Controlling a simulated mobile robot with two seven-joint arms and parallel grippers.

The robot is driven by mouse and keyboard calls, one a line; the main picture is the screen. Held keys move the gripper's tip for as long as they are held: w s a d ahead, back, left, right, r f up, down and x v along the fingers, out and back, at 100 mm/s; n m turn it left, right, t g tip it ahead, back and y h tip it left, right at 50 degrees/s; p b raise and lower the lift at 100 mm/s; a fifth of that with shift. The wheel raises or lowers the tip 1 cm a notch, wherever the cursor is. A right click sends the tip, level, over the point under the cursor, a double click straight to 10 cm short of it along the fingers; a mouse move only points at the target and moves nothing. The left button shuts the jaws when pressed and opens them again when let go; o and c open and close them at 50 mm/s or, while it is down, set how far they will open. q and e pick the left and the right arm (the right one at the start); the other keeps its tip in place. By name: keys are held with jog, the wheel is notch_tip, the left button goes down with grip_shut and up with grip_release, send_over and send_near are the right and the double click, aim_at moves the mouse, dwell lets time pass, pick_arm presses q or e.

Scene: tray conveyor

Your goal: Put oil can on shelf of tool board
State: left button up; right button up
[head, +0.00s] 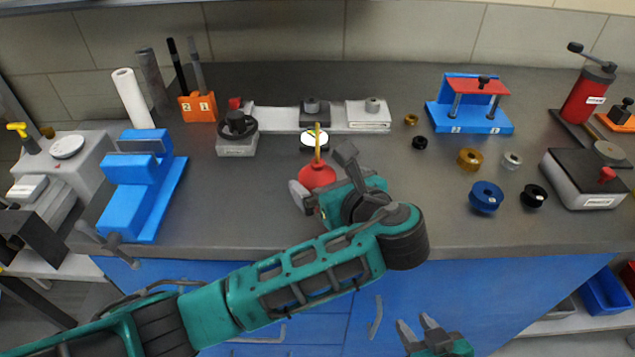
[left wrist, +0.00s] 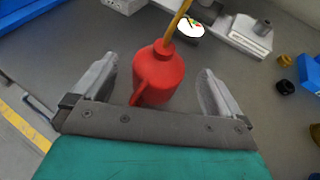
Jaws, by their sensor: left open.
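The red oil can (head: 317,176), with a thin yellow spout pointing up, stands on the grey worktop near its front middle. My left gripper (head: 321,171) is open around it, one finger on each side. In the left wrist view the can (left wrist: 160,75) sits between the open fingers of the left gripper (left wrist: 157,68), with gaps visible on both sides. My right gripper (head: 419,323) is open and empty, low in front of the blue cabinet. No tool board or shelf can be made out.
A blue vise-like block (head: 139,190) stands at left. An orange holder (head: 198,107) with dark tools and a white rail (head: 278,119) are behind. A blue fixture (head: 470,122), several round parts and a grey box (head: 583,181) lie at right. Bare worktop lies right of the can.

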pick_arm(q)
jog(key=shift+x, duration=1.2)
jog(key=shift+r, duration=0.1)
jog(key=c, duration=1.4)
